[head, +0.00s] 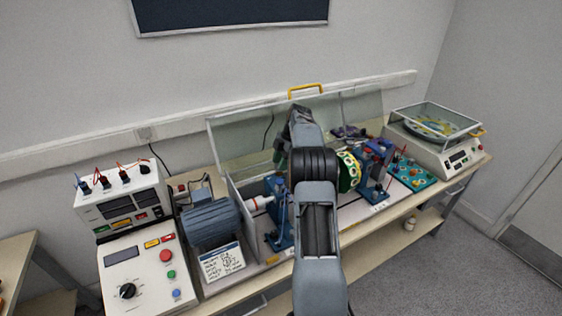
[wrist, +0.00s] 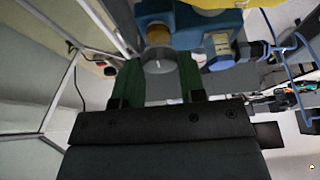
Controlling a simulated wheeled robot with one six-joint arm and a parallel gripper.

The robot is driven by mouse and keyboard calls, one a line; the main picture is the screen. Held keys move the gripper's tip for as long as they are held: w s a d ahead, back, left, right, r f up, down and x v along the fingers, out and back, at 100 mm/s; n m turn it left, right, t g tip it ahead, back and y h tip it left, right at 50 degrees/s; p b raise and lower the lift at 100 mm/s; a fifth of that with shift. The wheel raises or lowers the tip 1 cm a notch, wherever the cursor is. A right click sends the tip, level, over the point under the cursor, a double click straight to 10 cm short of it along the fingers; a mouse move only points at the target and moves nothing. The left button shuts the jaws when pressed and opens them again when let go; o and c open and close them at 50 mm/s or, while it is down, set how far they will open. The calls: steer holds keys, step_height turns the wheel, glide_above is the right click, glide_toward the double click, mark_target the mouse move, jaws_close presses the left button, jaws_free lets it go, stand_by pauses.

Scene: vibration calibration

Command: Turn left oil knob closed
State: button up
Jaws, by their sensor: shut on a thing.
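The left oil knob (wrist: 157,66) is a small grey round cap with a short white mark, below a brass-coloured fitting (wrist: 157,36) on a blue block in the wrist view. My gripper (wrist: 159,74) has its two green fingers on either side of the knob and is shut on it. In the head view my gripper (head: 280,152) is partly seen, with a bit of green finger showing above the left blue bearing stand (head: 277,212). The knob is hidden behind my arm there.
A clear guard cover (head: 238,146) stands open behind the rig. A grey motor (head: 211,221) is at the left, beside a control box (head: 140,270) with a black dial. A green-rimmed disc (head: 350,172) and a right blue stand (head: 374,165) are right of my arm.

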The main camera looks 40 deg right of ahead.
steer(key=o, duration=0.9)
steer(key=shift+a, duration=0.1)
steer(key=shift+p+v, duration=3.35)
steer(key=shift+v, duration=3.5)
